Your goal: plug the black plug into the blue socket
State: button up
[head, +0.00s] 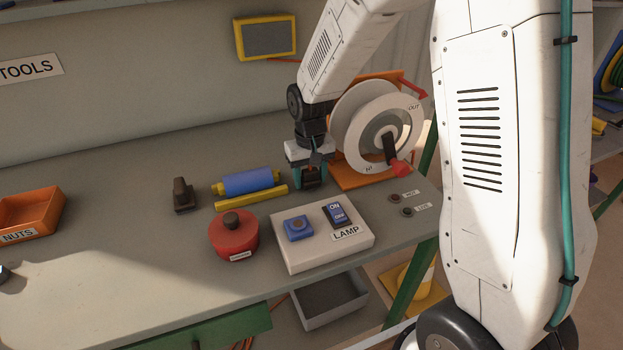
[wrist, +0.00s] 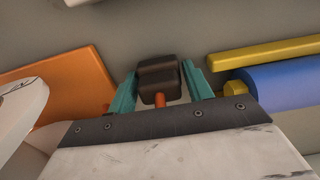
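The black plug (wrist: 158,80), with a short orange part on its near side, sits between the teal fingers of my gripper (wrist: 160,84) in the wrist view. The fingers are close to its sides, with at most a thin gap; I cannot tell if they grip it. In the head view my gripper (head: 311,178) points down just above or at the bench, left of the cable reel, with the dark plug between its fingers. The blue socket (head: 298,228) is on the white LAMP box (head: 296,257), nearer the bench front. It is apart from the plug.
The cable reel (head: 376,126) stands on an orange base (head: 353,181) at right. A blue cylinder (head: 248,182) and yellow bar (head: 250,198) lie to the left. A red round container (head: 233,242) is beside the LAMP box; a dark upright object (head: 182,195) stands farther left. The left bench is mostly clear.

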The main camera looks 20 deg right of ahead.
aim_at(310, 170)
jog(key=c, duration=0.5)
jog(key=shift+o, duration=0.2)
notch_tip(310, 170, up, 10)
jog(key=shift+f, duration=0.15)
jog(key=shift+r, duration=0.2)
